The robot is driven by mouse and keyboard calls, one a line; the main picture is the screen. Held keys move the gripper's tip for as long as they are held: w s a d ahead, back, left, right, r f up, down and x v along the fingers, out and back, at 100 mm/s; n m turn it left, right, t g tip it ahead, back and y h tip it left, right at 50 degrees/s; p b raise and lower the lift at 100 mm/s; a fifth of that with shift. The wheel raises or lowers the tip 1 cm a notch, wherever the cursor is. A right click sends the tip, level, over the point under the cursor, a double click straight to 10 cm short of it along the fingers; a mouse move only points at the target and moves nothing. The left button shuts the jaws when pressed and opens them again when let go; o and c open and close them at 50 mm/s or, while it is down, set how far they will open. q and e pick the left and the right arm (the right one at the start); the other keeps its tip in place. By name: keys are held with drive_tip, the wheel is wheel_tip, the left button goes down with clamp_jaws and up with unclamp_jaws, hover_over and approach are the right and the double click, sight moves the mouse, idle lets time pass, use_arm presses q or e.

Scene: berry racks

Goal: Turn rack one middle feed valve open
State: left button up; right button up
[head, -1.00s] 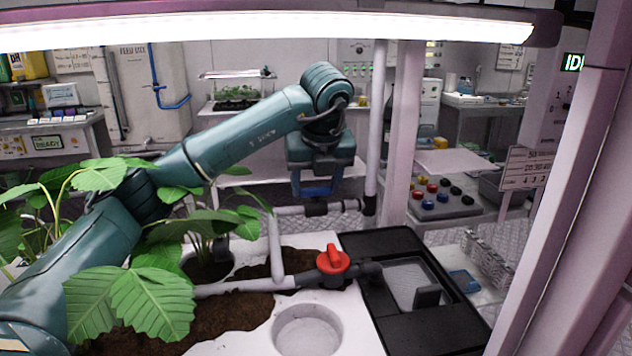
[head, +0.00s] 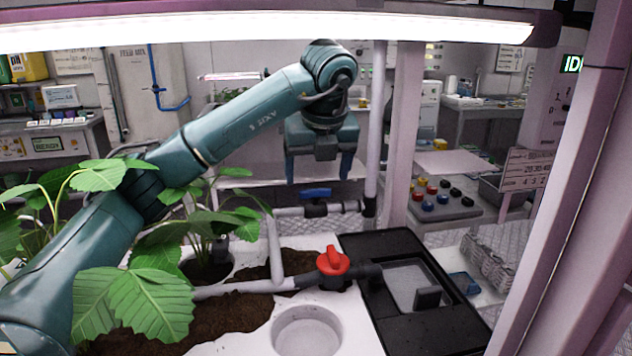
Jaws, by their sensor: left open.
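A valve with a blue handle (head: 316,193) sits on the grey pipe (head: 288,211) behind the planting tray. The blue handle lies roughly along that pipe. My left gripper (head: 318,176) is open and empty, its two fingers pointing down just above the blue handle, apart from it. A second valve with a red handle (head: 333,261) sits on the nearer pipe beside the black basin; its raised grip points across that pipe. No label shows which valve is the middle feed valve. My right gripper is not in view.
Leafy plants (head: 135,300) and the white planting tray (head: 235,340) lie under my left arm. A black basin (head: 365,290) is to the right. An upright grey pipe (head: 376,130) and pink rack post (head: 405,140) stand right of the gripper. A lamp (head: 270,30) crosses above.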

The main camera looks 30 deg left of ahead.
use_arm(q)
drive_tip(key=v, duration=0.4)
idle(0.4)
